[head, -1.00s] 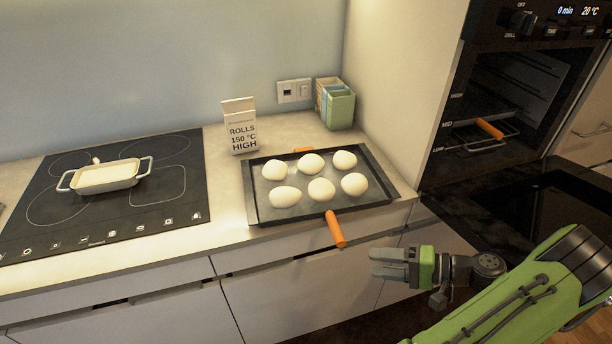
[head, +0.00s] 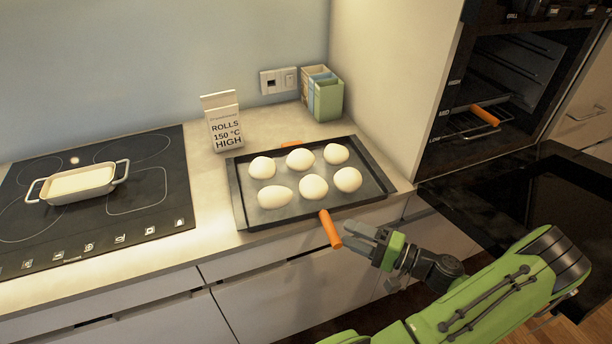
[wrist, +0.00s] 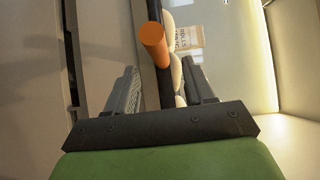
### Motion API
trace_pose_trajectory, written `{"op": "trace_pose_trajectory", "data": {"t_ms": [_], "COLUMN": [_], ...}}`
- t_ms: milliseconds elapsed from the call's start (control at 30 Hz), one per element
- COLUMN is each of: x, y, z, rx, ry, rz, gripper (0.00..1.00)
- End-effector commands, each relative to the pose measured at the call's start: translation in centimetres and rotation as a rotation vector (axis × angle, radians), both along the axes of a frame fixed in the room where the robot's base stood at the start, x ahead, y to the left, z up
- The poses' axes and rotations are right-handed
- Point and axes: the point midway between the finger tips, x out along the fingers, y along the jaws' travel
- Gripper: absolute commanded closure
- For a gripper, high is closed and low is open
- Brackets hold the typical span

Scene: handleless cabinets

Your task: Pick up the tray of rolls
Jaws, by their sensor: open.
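The dark tray (head: 375,187) lies on the counter near its front edge and holds several white rolls (head: 313,187). Its front orange handle (head: 330,229) sticks out past the counter edge; the back orange handle (head: 291,144) is partly hidden behind the rolls. My gripper (head: 362,237) is open and empty, just right of the front handle. In the wrist view the handle (wrist: 153,45) points toward my gripper (wrist: 160,88), ahead of and roughly between the two fingers. I see no contact.
A sign (head: 224,122) reading "ROLLS 150 °C HIGH" stands behind the tray. A hob (head: 120,228) with a white dish (head: 80,184) is at left.

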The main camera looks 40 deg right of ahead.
Motion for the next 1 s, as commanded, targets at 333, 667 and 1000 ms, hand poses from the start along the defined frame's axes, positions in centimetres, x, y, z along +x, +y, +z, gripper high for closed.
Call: {"op": "trace_pose_trajectory", "data": {"t_ms": [333,667,1000], "x": [4.6,5.5,5.4], "y": [2.9,3.2,3.1], "z": [-0.2,-0.1,-0.1], "rx": [0.000,0.000,-0.001], "ry": [-0.001,0.001,0.002], "rz": [0.004,-0.001,0.000], "gripper": [0.47,0.51,1.00]}}
